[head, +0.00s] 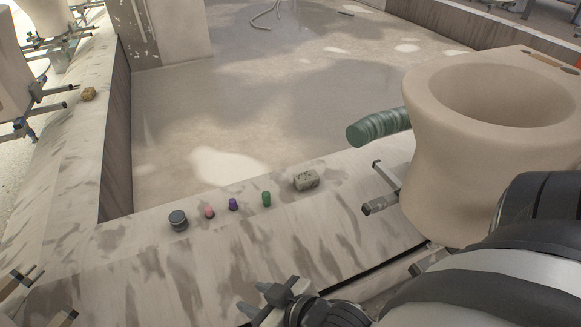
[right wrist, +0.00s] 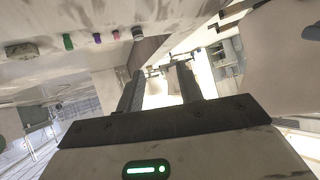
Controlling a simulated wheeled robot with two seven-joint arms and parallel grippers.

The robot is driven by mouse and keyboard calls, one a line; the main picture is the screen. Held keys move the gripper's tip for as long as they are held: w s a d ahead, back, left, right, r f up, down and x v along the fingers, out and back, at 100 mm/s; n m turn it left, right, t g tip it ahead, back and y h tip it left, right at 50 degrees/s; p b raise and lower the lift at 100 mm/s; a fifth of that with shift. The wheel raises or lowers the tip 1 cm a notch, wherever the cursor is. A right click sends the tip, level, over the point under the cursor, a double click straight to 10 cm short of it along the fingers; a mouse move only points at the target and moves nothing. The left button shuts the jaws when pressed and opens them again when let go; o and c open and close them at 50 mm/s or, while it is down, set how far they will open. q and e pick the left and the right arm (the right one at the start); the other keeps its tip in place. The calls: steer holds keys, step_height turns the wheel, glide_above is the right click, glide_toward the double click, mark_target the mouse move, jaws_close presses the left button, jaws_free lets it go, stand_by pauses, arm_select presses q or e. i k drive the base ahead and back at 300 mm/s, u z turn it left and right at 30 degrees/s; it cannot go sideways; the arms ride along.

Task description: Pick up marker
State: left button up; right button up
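Three small upright pieces stand in a row on the stained ledge (head: 150,240): pink (head: 209,212), purple (head: 233,204) and green (head: 266,198). They may be markers, but they are too small to tell for sure. In the right wrist view the green (right wrist: 68,42), purple (right wrist: 97,38) and pink (right wrist: 115,35) pieces show near the top. My right gripper (head: 257,300) is at the bottom centre, empty, its fingers apart and clear of the pieces. Its spread fingers also show in the right wrist view (right wrist: 160,78). I make out no left gripper.
A dark round tin (head: 178,220) and a grey speckled block (head: 306,179) flank the row. A brownish lump (head: 88,94) lies on the left ledge.

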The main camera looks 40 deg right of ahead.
mark_target(234, 206)
steer(key=z, duration=0.75)
steer(key=k, duration=0.5)
steer(key=z, duration=0.6)
steer(key=i, duration=0.95)
steer(key=u, duration=2.2)
